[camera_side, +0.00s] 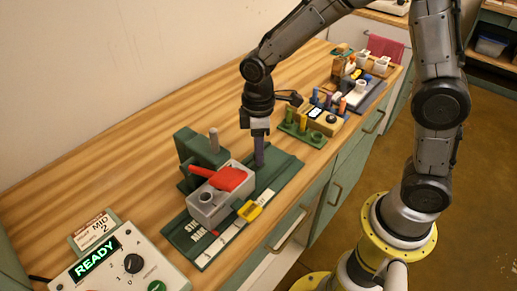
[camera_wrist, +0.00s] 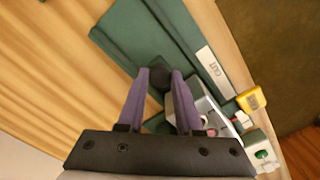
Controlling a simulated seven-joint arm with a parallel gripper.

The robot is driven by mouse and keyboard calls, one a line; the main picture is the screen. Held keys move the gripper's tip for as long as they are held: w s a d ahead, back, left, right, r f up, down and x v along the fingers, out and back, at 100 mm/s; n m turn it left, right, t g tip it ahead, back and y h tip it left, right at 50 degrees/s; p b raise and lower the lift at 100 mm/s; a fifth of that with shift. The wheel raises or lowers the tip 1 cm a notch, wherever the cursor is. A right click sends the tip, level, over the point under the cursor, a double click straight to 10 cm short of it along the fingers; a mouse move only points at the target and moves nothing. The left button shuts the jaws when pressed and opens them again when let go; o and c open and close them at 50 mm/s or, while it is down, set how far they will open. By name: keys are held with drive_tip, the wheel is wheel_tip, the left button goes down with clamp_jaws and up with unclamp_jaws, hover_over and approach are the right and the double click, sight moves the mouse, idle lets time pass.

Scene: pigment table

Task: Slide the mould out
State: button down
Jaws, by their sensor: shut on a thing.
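The mould, a pale grey block (camera_side: 207,207) with a round hole on top, sits on a dark green base with a red lever (camera_side: 228,179) lying over it. A green upright block stands behind it. My gripper (camera_side: 259,163) points down with purple fingers at the mould's far right end, low over the green base. Whether the knob joins the mould is hidden.
The green base (camera_side: 283,165) extends clear to the right of my gripper, with a white OUT label (camera_wrist: 212,68) along it. A yellow part (camera_side: 249,211) juts out at the front. A control box (camera_side: 118,266) reads READY. A green rack (camera_side: 303,135) stands farther right.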

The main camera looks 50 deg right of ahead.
drive_tip(key=shift+r, duration=0.1)
drive_tip(key=d, duration=1.3)
drive_tip(key=shift+w, duration=0.1)
drive_tip(key=c, duration=0.6)
unclamp_jaws()
wheel_tip(320, 180, up, 14)
drive_tip(key=shift+f, duration=0.1)
